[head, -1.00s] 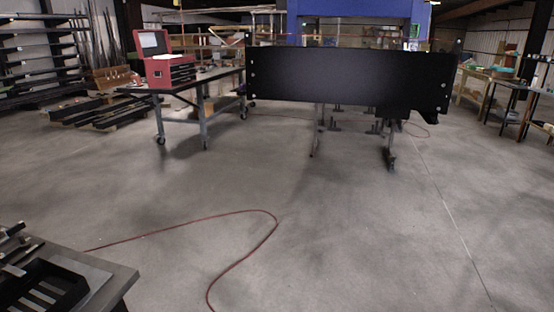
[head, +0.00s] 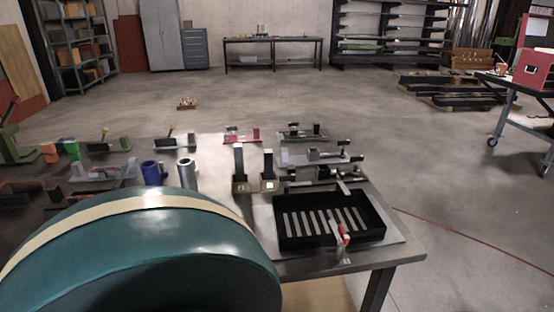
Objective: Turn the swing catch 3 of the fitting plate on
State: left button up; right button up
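A metal-topped table (head: 395,258) in the head view carries several small fittings. A pale plate with dark blocks (head: 315,156) lies behind the black slotted tray. A small base with a red part (head: 242,137) and a dark one (head: 302,133) stand farther back. Other small fittings sit at the left. I cannot tell which of them is the fitting plate, nor make out swing catch 3 or how it is turned. Neither of my grippers is in view.
A large rounded teal body with a cream band (head: 150,255) fills the lower left and hides part of the table. A black slotted tray (head: 285,237) stands at the table's right end. Open floor lies beyond; a red cable (head: 470,236) crosses it at the right.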

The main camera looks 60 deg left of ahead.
aim_at(286, 179)
jog(key=u, duration=0.4)
jog(key=j+u, duration=0.1)
jog(key=u, duration=0.3)
jog(key=i+u, duration=0.1)
jog(key=u, duration=0.7)
